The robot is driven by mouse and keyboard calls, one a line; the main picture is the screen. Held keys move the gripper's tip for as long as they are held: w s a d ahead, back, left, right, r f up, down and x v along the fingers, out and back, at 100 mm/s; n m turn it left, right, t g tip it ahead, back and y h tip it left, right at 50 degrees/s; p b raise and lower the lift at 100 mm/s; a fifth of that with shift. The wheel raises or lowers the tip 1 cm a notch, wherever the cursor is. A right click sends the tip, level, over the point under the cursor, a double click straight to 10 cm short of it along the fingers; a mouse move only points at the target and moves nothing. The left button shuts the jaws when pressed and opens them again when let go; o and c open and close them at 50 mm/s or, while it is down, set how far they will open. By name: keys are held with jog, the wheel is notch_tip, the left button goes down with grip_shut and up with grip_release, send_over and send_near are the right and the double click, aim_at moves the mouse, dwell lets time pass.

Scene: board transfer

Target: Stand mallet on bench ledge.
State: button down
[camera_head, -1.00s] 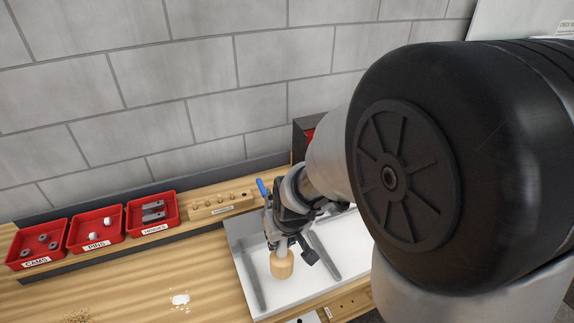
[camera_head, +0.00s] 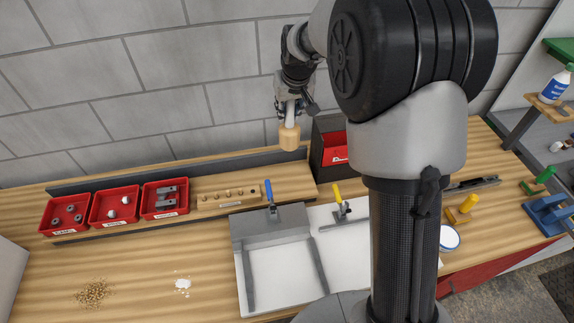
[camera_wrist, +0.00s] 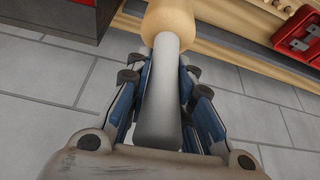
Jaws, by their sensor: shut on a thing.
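The mallet has a pale wooden head (camera_head: 289,136) and a light grey handle. My gripper (camera_head: 290,102) is shut on the handle, and the head hangs below the fingers. In the wrist view the handle (camera_wrist: 158,90) lies between the finger pads, with the head at the top edge. The bench ledge (camera_head: 290,177) runs along the wall behind the bench. The mallet is held in the air above or in front of the ledge; its exact distance from it cannot be told. The mallet looks nearly upright, head down.
Red bins (camera_head: 115,205) and a wooden peg block (camera_head: 227,195) stand on the ledge's left part. A dark box with red (camera_head: 332,150) stands right of the mallet. The white tray (camera_head: 240,275) and blue-handled clamp (camera_head: 269,193) are below. The ledge between block and box looks bare.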

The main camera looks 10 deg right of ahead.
notch_tip(320, 180, down, 19)
jog(key=b, duration=0.1)
jog(key=shift+s+f+b, duration=0.15)
jog(key=shift+b, duration=0.15)
jog(key=shift+f, duration=0.25)
jog(key=c, duration=1.4)
grip_release()
jog(key=shift+r, duration=0.2)
